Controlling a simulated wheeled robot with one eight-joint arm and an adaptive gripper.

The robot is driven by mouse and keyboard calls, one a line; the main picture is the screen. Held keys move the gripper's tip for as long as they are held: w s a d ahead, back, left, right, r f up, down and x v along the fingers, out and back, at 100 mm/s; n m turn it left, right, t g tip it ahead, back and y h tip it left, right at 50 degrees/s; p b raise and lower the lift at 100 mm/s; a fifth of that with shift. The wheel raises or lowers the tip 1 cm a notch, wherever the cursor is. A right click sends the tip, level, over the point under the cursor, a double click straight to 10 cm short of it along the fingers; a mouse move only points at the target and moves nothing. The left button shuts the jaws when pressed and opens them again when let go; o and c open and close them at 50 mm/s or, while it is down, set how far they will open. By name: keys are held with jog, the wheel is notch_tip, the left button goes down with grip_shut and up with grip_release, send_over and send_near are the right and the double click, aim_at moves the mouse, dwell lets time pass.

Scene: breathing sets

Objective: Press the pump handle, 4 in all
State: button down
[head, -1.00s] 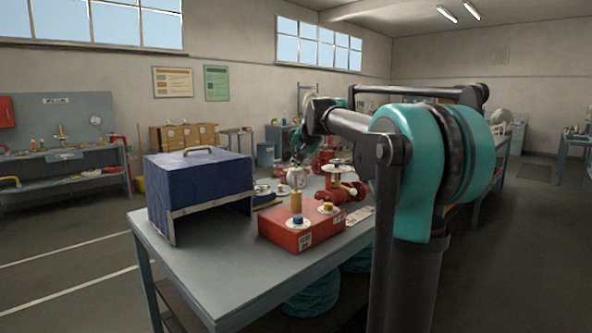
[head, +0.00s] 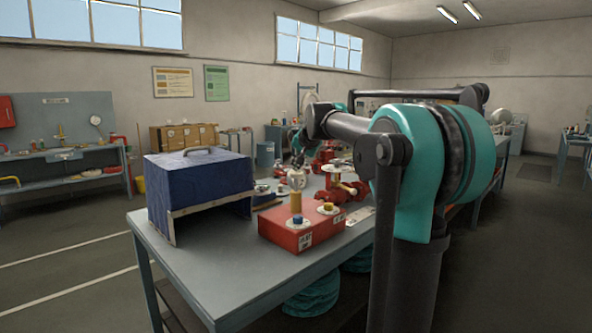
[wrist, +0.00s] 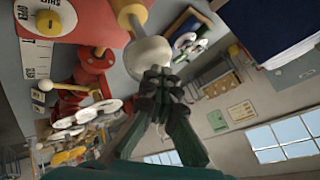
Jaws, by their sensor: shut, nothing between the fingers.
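The pump is a red box (head: 285,236) on the near part of the table. Its handle, a pale rounded knob (head: 297,180) on a yellow-brown post (head: 296,203), stands upright. In the wrist view the knob (wrist: 148,54) and post (wrist: 130,14) show close up at top centre. My gripper (wrist: 160,78) is shut and empty, its dark fingertips at the knob; I cannot tell whether they touch it. In the head view my gripper (head: 297,158) is small and dark, just above the knob.
A blue box cover (head: 198,187) with a handle stands left of the pump. Blue and yellow knobs on white discs sit on the pump box. Red valve fittings (head: 354,190) stand just behind to the right. The table's front left (head: 200,265) is clear.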

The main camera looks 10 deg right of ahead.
aim_at(297, 172)
jog(key=shift+f, duration=1.35)
dwell(1.1)
jog(key=shift+r, duration=2.55)
notch_tip(297, 172, up, 5)
jog(key=shift+r, duration=0.1)
